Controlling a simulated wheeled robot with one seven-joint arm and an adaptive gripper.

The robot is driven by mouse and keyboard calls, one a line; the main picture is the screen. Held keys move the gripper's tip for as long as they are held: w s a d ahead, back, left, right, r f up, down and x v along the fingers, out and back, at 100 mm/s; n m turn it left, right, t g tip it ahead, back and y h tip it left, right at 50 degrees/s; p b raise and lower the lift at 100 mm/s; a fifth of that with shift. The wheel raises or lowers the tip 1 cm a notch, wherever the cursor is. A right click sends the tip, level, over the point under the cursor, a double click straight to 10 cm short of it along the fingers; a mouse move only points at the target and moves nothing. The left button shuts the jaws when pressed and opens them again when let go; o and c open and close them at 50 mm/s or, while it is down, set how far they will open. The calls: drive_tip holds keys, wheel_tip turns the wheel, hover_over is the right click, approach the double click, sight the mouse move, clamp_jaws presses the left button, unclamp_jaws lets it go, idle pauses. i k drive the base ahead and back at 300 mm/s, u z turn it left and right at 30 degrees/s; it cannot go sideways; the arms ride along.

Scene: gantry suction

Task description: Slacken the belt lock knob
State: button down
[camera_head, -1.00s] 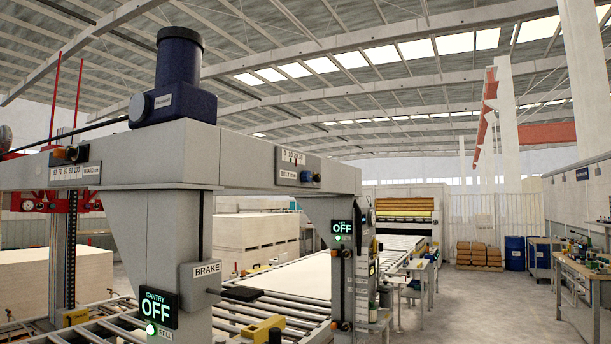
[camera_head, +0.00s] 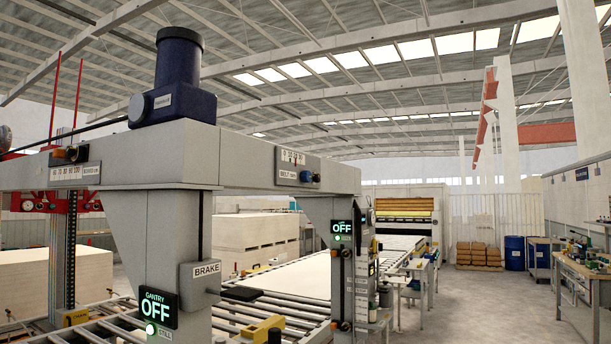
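The grey gantry beam (camera_head: 250,170) runs across the left half of the head view. On its right part, below a small scale (camera_head: 292,157), is a plate (camera_head: 286,176) whose lettering seems to begin with BELT. A small blue and dark knob (camera_head: 306,177) sits just right of this plate. It is too small to tell how tight it is. Another knob, orange and dark (camera_head: 62,154), sits at the beam's left end beside a second scale (camera_head: 66,171). My gripper is not in view.
A blue motor (camera_head: 180,80) stands on the beam. A BRAKE box (camera_head: 199,285) with a dark handle and a display reading OFF (camera_head: 157,310) are on the near post. Rollers (camera_head: 250,312) run below. Open floor (camera_head: 470,310) lies to the right, before a workbench (camera_head: 585,280).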

sight(317, 177)
drive_tip(key=k, duration=0.4)
drive_tip(key=z, duration=1.25)
drive_tip(key=i, duration=1.9)
drive_tip(key=u, duration=0.7)
drive_tip(key=i, duration=1)
drive_tip(key=u, duration=0.8)
